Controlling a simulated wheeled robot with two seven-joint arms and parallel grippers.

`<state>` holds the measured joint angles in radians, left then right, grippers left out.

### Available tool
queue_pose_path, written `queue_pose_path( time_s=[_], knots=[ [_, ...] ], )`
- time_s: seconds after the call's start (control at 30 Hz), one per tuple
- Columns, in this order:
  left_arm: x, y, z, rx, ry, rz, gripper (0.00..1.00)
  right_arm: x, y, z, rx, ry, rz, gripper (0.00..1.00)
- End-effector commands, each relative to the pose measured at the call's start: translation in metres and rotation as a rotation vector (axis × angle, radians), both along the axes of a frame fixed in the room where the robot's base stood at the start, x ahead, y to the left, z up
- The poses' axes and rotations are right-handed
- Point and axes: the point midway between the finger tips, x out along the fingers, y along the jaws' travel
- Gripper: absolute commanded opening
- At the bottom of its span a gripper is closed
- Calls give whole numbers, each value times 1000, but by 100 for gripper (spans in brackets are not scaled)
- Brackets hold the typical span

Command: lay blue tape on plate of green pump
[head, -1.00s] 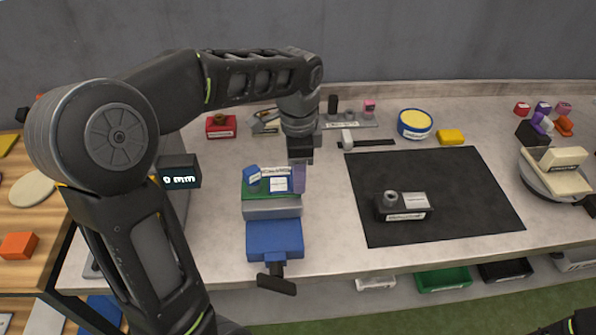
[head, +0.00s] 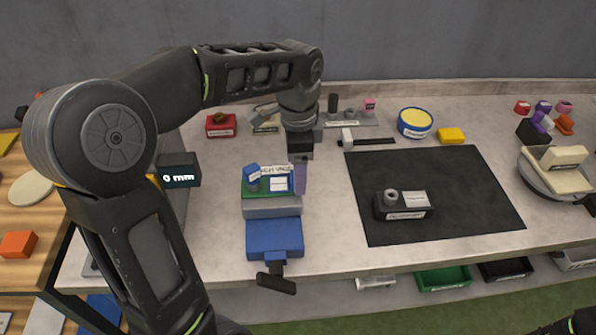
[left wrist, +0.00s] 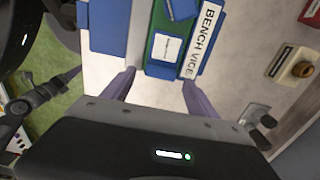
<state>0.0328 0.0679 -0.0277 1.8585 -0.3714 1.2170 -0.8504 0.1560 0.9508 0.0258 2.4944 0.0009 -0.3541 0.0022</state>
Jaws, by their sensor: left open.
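A green body (head: 258,190), which looks like the green pump, sits at the bench vice (head: 274,238); it also shows in the left wrist view (left wrist: 158,71). A flat blue piece with a white label (head: 280,184), which may be the blue tape, lies on top of it and shows in the left wrist view (left wrist: 168,48). A taller blue block (head: 252,174) stands beside it on the green body. My left gripper (left wrist: 159,80) is open, with its purple fingers apart on either side of the green body and nothing held.
A black mat (head: 465,190) with a dark labelled fixture (head: 404,206) lies to the right. Behind are a red block (head: 221,126), a blue-and-yellow round container (head: 414,123) and a yellow block (head: 451,136). A turntable (head: 553,178) is at far right.

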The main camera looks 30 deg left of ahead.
Motion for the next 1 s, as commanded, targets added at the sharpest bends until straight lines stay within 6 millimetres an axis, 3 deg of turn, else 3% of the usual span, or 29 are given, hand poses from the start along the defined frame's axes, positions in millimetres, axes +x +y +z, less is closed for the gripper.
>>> queue_pose_path(
  time_s=[0.4, 1.0],
  knots=[
    [0, 0, 62, -1, -2, -1, 68, 0, 0, -1, 1, -1, 0, 80],
    [0, 0, 66, -1, -1, 0, 68, 0, 0, -1, 0, 0, 0, 80]
  ],
)
